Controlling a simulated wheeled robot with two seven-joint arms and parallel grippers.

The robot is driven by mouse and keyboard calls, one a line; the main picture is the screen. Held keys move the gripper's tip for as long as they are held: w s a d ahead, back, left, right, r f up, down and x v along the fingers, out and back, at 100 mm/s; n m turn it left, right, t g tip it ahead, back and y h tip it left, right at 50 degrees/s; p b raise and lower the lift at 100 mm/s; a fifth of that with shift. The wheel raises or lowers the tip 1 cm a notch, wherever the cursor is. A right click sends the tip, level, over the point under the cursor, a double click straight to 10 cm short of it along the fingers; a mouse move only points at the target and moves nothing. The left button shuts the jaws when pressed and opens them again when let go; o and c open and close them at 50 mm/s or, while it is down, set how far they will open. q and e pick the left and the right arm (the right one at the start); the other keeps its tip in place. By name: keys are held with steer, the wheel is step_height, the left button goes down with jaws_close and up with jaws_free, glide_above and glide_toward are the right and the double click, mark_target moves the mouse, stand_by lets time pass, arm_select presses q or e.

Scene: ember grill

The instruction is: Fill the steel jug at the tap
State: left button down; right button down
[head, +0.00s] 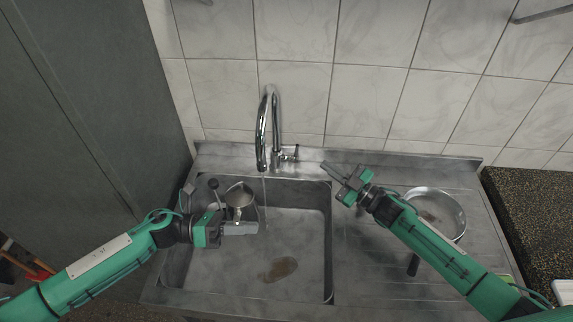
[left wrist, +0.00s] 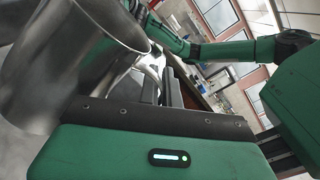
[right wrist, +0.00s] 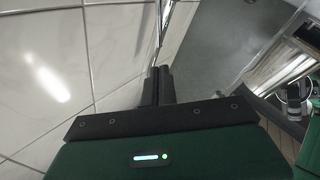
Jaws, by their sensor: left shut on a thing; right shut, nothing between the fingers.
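The steel jug (head: 240,195) is upright over the left part of the sink, its open mouth facing up. My left gripper (head: 238,228) is shut on it at its near side; the jug's wall fills the upper left of the left wrist view (left wrist: 55,65). The chrome tap (head: 274,120) arches over the sink's back edge, with a small lever (head: 291,154) at its right. A thin stream of water (head: 264,190) falls from the spout, just right of the jug in the picture. My right gripper (head: 327,167) is shut and empty, right of the lever; its closed fingers also show in the right wrist view (right wrist: 158,86).
A steel pan (head: 440,205) with a dark handle stands on the ribbed drainboard (head: 365,270), beside my right arm. A brown patch (head: 277,269) lies on the sink floor. A dark round-ended thing (head: 213,184) is left of the jug. A tiled wall (head: 350,75) rises behind.

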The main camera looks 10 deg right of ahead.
steer(key=s+a+n+h, duration=0.2)
steer(key=a+n+h, duration=0.7)
steer(key=n, duration=0.4)
steer(key=s+r+n+h, duration=0.2)
steer(key=s+n+h, duration=0.4)
steer(key=n, duration=0.3)
glide_toward(297, 151)
step_height(297, 151, down, 4)
steer(key=w, duration=0.3)
steer(key=w+r, duration=0.1)
steer(key=w, duration=0.1)
steer(key=shift+d+r, duration=0.2)
steer(key=shift+r, duration=0.1)
steer(key=shift+w+r, duration=0.2)
steer(key=shift+w, duration=0.15)
